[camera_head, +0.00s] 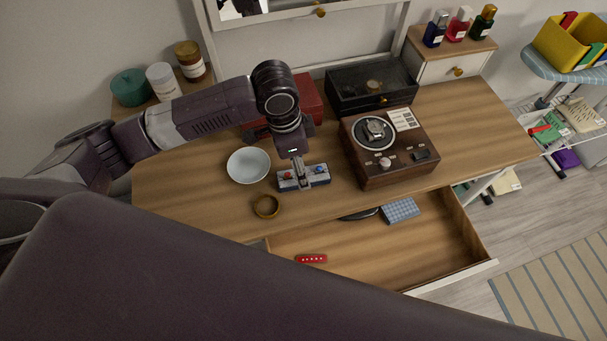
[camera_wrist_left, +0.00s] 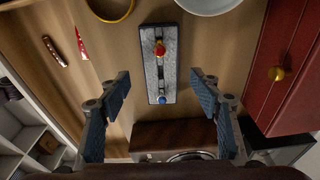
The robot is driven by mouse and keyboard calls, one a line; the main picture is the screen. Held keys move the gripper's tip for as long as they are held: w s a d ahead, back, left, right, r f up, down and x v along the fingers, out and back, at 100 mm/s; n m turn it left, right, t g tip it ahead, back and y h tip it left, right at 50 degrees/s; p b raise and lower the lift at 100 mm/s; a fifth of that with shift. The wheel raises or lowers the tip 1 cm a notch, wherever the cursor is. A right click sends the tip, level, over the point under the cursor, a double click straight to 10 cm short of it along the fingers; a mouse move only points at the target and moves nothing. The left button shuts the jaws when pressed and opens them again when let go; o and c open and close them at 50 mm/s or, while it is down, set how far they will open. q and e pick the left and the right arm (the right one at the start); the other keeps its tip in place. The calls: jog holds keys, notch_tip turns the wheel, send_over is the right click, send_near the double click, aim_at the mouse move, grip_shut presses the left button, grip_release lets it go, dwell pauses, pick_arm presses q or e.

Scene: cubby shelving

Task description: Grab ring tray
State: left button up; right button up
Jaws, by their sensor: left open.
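The ring tray (camera_head: 318,174) is a small grey rectangular tray on the dresser top, with a blue-stone ring and a red-stone ring on it. In the head view my left gripper (camera_head: 292,150) is above it and hides part of its middle. In the left wrist view the tray (camera_wrist_left: 152,82) lies lengthwise below and between the fingers of the open left gripper (camera_wrist_left: 162,84), with its red ring farther up and its blue ring at the lower end. The fingers look apart from the tray. My right gripper is not in view.
A white bowl (camera_head: 248,165) and a brass dish (camera_head: 266,206) sit left of the tray. A wooden watch box (camera_head: 375,175) stands close on the right, a red box (camera_head: 309,97) behind. The open drawer (camera_head: 385,248) in front holds a red item (camera_head: 311,259).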

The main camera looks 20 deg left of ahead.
pick_arm(q)
jog(key=f, duration=0.3)
jog(key=shift+w+d+f, duration=0.15)
jog(key=shift+w+d, duration=0.1)
jog(key=c, duration=1.5)
